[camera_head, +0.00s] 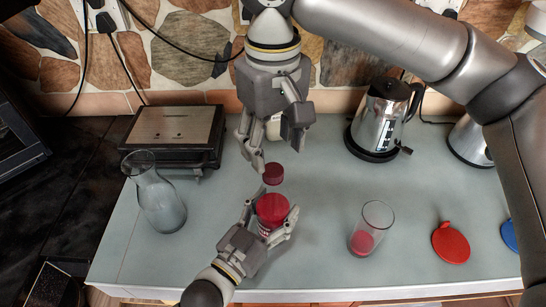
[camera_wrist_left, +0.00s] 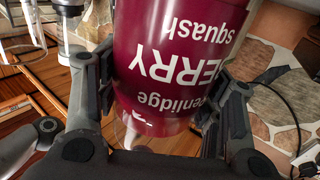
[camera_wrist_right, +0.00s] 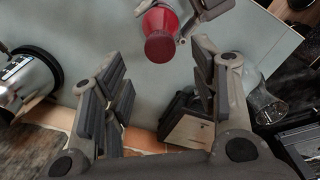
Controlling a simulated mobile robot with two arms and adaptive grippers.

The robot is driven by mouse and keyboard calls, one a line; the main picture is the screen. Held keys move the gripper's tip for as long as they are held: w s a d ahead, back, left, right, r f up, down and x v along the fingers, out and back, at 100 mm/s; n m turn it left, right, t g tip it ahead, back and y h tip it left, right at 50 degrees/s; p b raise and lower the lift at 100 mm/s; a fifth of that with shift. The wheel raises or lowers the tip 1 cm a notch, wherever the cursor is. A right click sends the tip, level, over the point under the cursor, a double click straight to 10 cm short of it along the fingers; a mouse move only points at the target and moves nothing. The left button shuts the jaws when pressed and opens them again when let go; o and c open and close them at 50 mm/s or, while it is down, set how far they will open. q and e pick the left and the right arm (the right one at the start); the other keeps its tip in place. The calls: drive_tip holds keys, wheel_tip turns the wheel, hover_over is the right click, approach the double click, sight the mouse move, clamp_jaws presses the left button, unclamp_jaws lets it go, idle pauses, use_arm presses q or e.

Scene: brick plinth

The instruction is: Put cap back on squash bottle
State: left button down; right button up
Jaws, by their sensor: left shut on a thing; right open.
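The squash bottle (camera_head: 272,209) has a bright red top. Its dark red, labelled side fills the middle of the left wrist view (camera_wrist_left: 180,50). My left gripper (camera_head: 270,222) is shut around it, with one finger on each side. A small dark red cap (camera_head: 273,174) shows just behind the bottle top. In the right wrist view the cap (camera_wrist_right: 160,47) overlaps the bottle; I cannot tell its height above the worktop. My right gripper (camera_head: 274,150) is open and empty, over and behind the cap, apart from it.
A glass (camera_head: 376,220) with red in its bottom stands right of the bottle. A red lid (camera_head: 451,243) lies farther right. A glass carafe (camera_head: 160,200) and a flat grill (camera_head: 172,135) are left. A kettle (camera_head: 385,115) stands back right. Clear worktop lies between.

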wheel_tip(320, 180, up, 6)
drive_tip(key=shift+r, duration=0.25)
use_arm(q)
drive_tip(key=shift+c, duration=1.5)
unclamp_jaws()
drive_tip(key=v, duration=1.2)
drive_tip(key=shift+s, duration=0.1)
use_arm(e)
drive_tip(key=shift+f, duration=0.1)
